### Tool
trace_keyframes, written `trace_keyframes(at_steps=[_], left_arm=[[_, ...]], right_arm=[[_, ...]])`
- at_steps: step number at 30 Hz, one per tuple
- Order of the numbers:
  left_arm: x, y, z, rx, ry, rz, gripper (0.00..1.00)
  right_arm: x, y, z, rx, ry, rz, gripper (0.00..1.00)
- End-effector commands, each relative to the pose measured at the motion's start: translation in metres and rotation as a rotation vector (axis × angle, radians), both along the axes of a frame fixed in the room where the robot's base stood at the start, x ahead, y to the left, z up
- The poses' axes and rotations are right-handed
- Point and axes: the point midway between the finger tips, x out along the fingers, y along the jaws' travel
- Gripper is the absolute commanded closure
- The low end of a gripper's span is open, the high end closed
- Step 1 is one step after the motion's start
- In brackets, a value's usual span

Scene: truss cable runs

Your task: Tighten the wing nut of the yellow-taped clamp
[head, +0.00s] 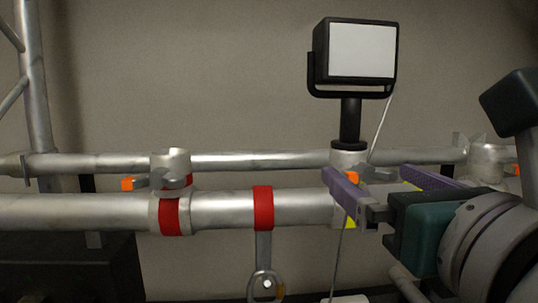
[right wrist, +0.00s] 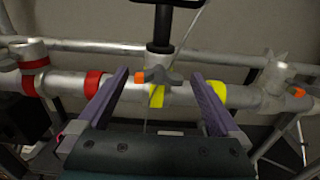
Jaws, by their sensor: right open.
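The yellow-taped clamp (right wrist: 157,97) sits on the front truss tube, below the lamp's post. Its grey wing nut (right wrist: 160,75) has an orange tip and lies between my right gripper's fingers in the right wrist view. My right gripper (right wrist: 158,79) is open, with one purple finger on each side of the nut and gaps on both sides. In the head view, the right gripper (head: 368,173) comes in from the right and partly hides this clamp, whose yellow tape (head: 349,219) shows below a finger. My left gripper is not in view.
A red-taped clamp (head: 170,215) with its own wing nut stands to the left. A red band (head: 263,208) holds a hanging strap with a ring. A floodlight (head: 355,55) rises above the yellow-taped clamp, and a thin cable (head: 382,125) runs down from it. Another clamp (head: 487,155) is at right.

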Motion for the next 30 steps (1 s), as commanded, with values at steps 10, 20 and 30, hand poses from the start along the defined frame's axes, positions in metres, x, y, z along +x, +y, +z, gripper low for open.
trace_keyframes(at_steps=[10,20,30], left_arm=[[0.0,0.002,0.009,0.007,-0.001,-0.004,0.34],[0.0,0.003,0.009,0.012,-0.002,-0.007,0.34],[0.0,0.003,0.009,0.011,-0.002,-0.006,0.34]], right_arm=[[0.02,0.001,0.0,0.003,0.001,0.0,0.0],[0.02,0.001,-0.001,0.003,0.0,0.001,0.16],[0.019,0.001,-0.001,0.003,0.001,0.001,0.54]])
